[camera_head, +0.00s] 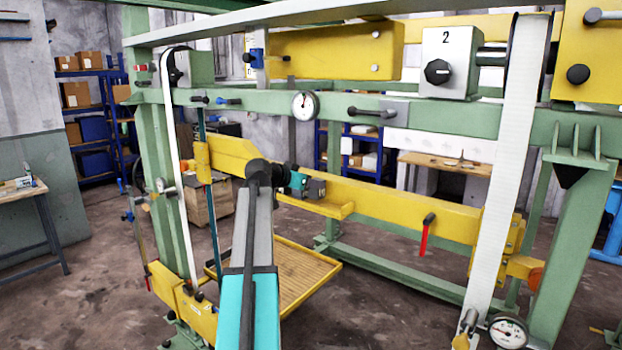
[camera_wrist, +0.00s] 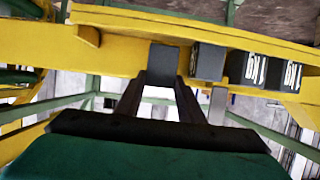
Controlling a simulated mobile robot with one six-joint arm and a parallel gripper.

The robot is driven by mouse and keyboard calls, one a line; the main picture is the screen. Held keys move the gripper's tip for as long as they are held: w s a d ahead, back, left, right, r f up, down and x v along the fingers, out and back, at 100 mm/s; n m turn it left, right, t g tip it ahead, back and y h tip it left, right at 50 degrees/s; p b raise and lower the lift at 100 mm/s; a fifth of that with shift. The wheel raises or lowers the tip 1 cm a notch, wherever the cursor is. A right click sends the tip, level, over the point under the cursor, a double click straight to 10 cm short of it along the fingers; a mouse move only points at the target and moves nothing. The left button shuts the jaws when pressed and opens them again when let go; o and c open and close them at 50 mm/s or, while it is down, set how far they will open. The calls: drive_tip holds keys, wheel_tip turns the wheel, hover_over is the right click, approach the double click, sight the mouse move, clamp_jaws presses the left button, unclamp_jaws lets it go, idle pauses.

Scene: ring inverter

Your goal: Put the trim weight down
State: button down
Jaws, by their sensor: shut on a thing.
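My gripper (camera_wrist: 160,100) is shut on a dark grey block, the trim weight (camera_wrist: 163,60), in the wrist view. The block is in front of a yellow beam (camera_wrist: 120,52); I cannot tell whether it touches it. Several similar dark blocks with white markings (camera_wrist: 245,68) are just right of it along the same beam. In the head view my gripper (camera_head: 306,186) is at the long yellow beam (camera_head: 385,208), near its short ledge (camera_head: 316,204). Dark blocks show there, but the held one cannot be told apart.
A yellow slatted tray (camera_head: 300,272) is low behind my arm. A white belt (camera_head: 510,150) hangs at the right, and a narrower one (camera_head: 178,180) at the left. A red-handled lever (camera_head: 425,235) hangs on the beam. Green frame posts (camera_head: 575,230) flank the space.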

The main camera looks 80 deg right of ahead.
drive_tip(key=shift+f+p, duration=0.45)
drive_tip(key=shift+f, duration=0.35)
drive_tip(key=shift+f, duration=0.1)
drive_tip(key=c, duration=1.2)
unclamp_jaws()
drive_tip(key=shift+f, duration=0.1)
drive_tip(key=shift+a, duration=0.1)
drive_tip(key=shift+w+a+b, duration=0.2)
drive_tip(key=shift+a+b, duration=0.1)
drive_tip(key=b+v, duration=0.4)
drive_tip(key=v, duration=0.7)
drive_tip(key=shift+w+a+r, duration=0.1)
drive_tip(key=shift+r, duration=0.15)
drive_tip(key=shift+f, duration=0.1)
